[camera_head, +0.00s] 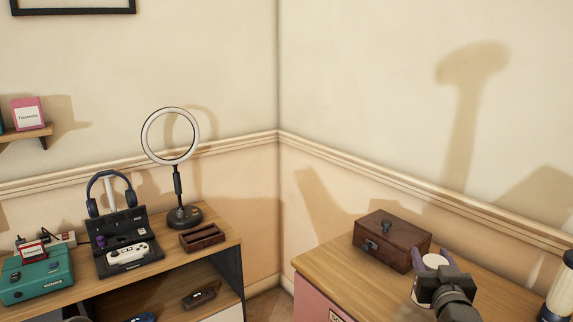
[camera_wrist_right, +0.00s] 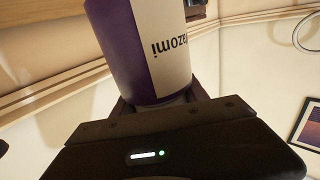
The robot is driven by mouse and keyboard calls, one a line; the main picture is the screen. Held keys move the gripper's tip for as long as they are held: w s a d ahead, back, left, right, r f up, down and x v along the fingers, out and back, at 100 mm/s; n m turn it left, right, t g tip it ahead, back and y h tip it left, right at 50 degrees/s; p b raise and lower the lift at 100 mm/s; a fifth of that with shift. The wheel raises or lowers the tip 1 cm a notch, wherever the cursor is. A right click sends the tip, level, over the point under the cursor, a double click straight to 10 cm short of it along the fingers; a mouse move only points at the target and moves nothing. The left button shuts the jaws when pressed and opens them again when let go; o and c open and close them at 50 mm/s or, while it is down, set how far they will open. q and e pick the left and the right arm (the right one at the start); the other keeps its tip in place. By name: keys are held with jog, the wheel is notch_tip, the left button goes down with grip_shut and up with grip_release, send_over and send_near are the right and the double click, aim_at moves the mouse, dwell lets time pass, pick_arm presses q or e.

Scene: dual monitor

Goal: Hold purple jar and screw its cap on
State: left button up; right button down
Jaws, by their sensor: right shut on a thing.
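My right gripper (camera_head: 432,262) is shut on the purple jar, above the wooden top of the right cabinet and in front of a brown wooden box. In the head view a white part of the jar (camera_head: 434,261) shows between the fingers. In the right wrist view the jar (camera_wrist_right: 117,45) is large, purple with a white label whose lettering is upside down. One end of it is cut off by the picture's edge, and the gripper body hides part of the other. I cannot make out a separate cap in either view. My left gripper is not in view.
The brown wooden box (camera_head: 392,240) stands just behind the gripper on the right cabinet (camera_head: 325,262). A white cylinder with a dark base (camera_head: 559,290) is at the right edge. The left desk holds a ring lamp (camera_head: 171,137), headphones (camera_head: 111,193), a controller (camera_head: 128,254) and a teal case (camera_head: 37,277).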

pick_arm(q)
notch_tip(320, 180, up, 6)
jog(key=p, duration=0.4)
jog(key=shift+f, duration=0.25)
pick_arm(e)
jog(key=s+a+f+n+y, duration=0.1)
jog(key=s+a, duration=0.1)
jog(key=a, duration=0.5)
jog(key=s+a+y, duration=0.1)
jog(key=s+a, duration=0.2)
jog(key=a, duration=0.5)
jog(key=shift+f+n+y, duration=0.4)
jog(key=shift+a, duration=0.1)
jog(key=s+a+f+n+g+y, duration=0.2)
jog(key=s+a+f+n+y, duration=0.2)
jog(key=a+f, duration=0.3)
jog(key=s+a+f+n+g+y, duration=0.2)
jog(key=s+a+f+n+y, duration=0.2)
jog(key=a+f+y, duration=0.3)
jog(key=shift+a+y, duration=0.3)
jog(key=shift+a, duration=0.4)
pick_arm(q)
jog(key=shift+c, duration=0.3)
pick_arm(e)
jog(key=shift+f, duration=0.1)
